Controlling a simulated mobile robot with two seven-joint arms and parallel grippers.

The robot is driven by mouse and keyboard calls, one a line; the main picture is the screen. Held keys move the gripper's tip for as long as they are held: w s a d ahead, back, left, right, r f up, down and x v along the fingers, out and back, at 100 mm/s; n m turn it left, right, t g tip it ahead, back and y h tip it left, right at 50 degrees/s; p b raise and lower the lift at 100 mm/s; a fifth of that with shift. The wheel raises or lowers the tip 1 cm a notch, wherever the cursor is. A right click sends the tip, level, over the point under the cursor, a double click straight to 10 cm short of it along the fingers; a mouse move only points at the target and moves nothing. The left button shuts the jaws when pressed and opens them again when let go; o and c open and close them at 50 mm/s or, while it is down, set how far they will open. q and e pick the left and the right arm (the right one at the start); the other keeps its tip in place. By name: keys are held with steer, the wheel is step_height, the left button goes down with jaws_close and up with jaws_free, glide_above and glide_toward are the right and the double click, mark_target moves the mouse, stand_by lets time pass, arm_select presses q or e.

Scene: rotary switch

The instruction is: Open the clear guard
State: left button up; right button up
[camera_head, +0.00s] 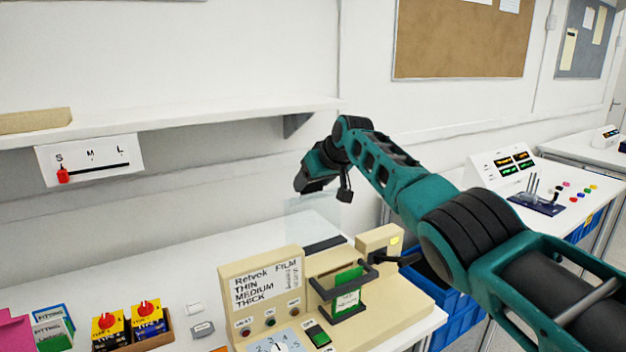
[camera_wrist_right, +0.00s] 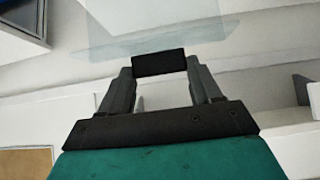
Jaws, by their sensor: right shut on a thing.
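The clear guard (camera_head: 313,215) is a see-through panel that stands up behind the beige machine (camera_head: 410,300), and it is faint against the white wall. In the right wrist view the guard (camera_wrist_right: 150,22) spreads out beyond my fingers. Its black grip block (camera_wrist_right: 159,62) sits between the two fingers. My right gripper (camera_head: 312,187) is above the back of the machine, and it also shows in the wrist view (camera_wrist_right: 159,76), shut on the block. The fingertips are hard to make out in the head view. My left gripper is not in view.
The machine's front has a label, knobs, a dial (camera_head: 281,346) and a black-framed holder with a green card (camera_head: 347,290). Small film boxes (camera_head: 148,318) stand to the left. A white shelf (camera_head: 200,116) runs along the wall. Blue crates (camera_head: 455,310) stand at right.

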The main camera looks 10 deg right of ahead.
steer(key=shift+w+a+r, duration=0.1)
steer(key=shift+r, duration=0.5)
steer(key=o, duration=1.1)
steer(key=shift+o, duration=2.1)
steer(key=shift+f, duration=0.3)
steer(key=shift+s+r, duration=0.1)
steer(key=shift+s, duration=0.15)
steer(key=shift+b+v, duration=0.5)
steer(key=shift+v, duration=0.65)
steer(key=b+v, duration=0.1)
steer(key=v, duration=0.9)
steer(key=shift+s, duration=0.15)
